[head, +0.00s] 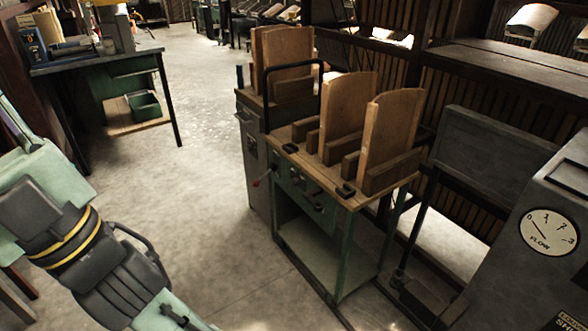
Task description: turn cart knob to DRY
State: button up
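The green cart (345,245) with a wooden top stands in the middle of the head view. Its front panel (292,190) carries small dark controls, and a small dark part (318,208) on it may be the knob. I cannot make out the knob's pointer or any DRY label. My arm shows at the lower left, apart from the cart. I cannot see my gripper's fingers.
Upright wooden boards (389,135) stand on the cart top. A grey machine with a round flow gauge (548,232) stands at the right. A dark workbench (95,62) is at the upper left. Concrete floor (205,190) is clear left of the cart.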

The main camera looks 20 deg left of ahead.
aim_at(295, 182)
jog(key=i+j, duration=0.25)
jog(key=i+j+z, duration=0.1)
jog(key=i+j, duration=0.15)
jog(key=j, duration=0.25)
jog(key=i+j, duration=0.2)
jog(key=j, duration=0.15)
jog(key=i+j, duration=0.1)
jog(key=j, duration=0.3)
jog(key=i+j, duration=0.1)
jog(key=j, duration=0.35)
jog(key=j+z, duration=0.1)
jog(key=j, duration=0.95)
jog(key=i, duration=0.05)
